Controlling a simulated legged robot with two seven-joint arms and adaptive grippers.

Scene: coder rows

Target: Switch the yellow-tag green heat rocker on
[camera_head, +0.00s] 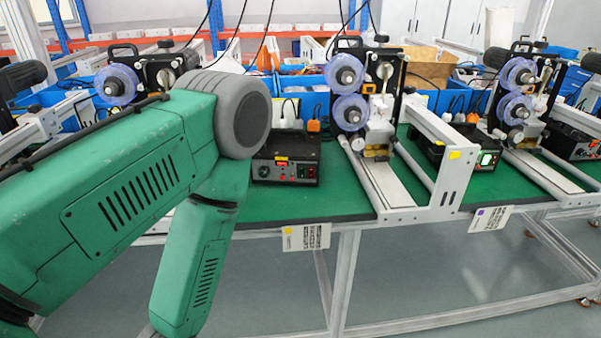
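A black control box (274,176) stands on the green bench top, above a hanging card with a yellow tag (306,237). Its front has a lit display, a knob, a small dark green rocker (301,173) and a red rocker (311,173). The green rocker shows no glow; its exact tilt is too small to tell. My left arm (160,170) comes in from the left, and its grey joint is close to the box's left side. The forearm points down in front of the bench. Neither gripper is in view.
Another control box (458,158) to the right has a brightly lit green switch (487,159), near a card with a purple tag (490,218). Coder machines with blue reels (350,112) and metal rails stand on the bench. The bench's front edge (330,217) and legs bound the space.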

